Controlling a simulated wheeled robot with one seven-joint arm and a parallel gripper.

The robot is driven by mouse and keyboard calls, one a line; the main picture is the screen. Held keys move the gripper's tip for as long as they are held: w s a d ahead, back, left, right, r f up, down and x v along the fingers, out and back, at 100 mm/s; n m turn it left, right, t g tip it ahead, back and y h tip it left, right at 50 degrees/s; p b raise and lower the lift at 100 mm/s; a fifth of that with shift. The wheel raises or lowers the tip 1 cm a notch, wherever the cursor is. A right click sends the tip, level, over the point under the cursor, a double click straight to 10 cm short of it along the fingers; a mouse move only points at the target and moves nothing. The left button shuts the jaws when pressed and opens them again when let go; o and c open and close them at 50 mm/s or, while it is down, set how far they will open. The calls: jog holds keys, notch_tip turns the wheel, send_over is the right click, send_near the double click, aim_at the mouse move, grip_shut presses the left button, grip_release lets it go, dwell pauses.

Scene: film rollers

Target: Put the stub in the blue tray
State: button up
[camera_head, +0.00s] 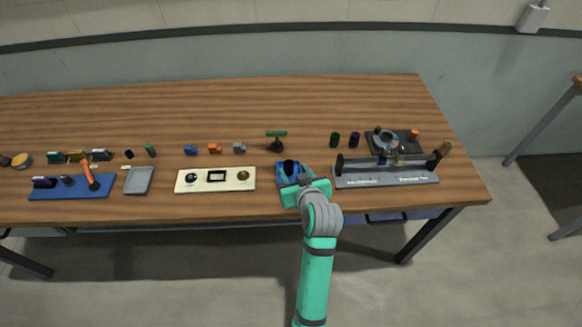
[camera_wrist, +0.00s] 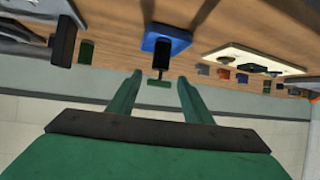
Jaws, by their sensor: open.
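The blue tray (camera_head: 281,180) sits near the front edge of the table, right of centre; it also shows at the top of the wrist view (camera_wrist: 180,33). A short black cylinder (camera_head: 289,165) stands upright on it and shows in the wrist view (camera_wrist: 162,52); it may be the stub, but I cannot tell for certain. My gripper (camera_head: 302,184) is at the tray's front side. In the wrist view its two green fingers (camera_wrist: 160,80) are apart, with nothing held between them. The cylinder lies beyond the fingertips, roughly in line with the gap. My gripper hides part of the tray.
A green-topped stand (camera_head: 277,134) is behind the tray. A cream board (camera_head: 226,188) lies left, and a grey rack (camera_head: 385,180) right. Dark small cylinders (camera_head: 334,140) stand behind the rack. A grey tray (camera_head: 138,182) and blue mat (camera_head: 95,192) lie far left. The table's back is clear.

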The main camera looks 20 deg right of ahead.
jog(key=v, duration=0.6)
jog(key=s+a+f+m+t+h, duration=0.1)
jog(key=s+a+f, duration=1)
jog(key=s, duration=0.3)
jog(key=s+a+r+n+t+y, duration=0.1)
jog(key=s+a, duration=0.3)
jog(key=s, duration=0.5)
jog(key=s+a+r+n+t, duration=0.1)
jog(key=s+a+r, duration=0.2)
jog(key=s, duration=0.7)
jog(key=shift+s+a+r+y, duration=0.2)
jog(key=shift+a+r+y, duration=0.1)
jog(key=shift+a+y, duration=0.15)
jog(key=shift+a, duration=0.1)
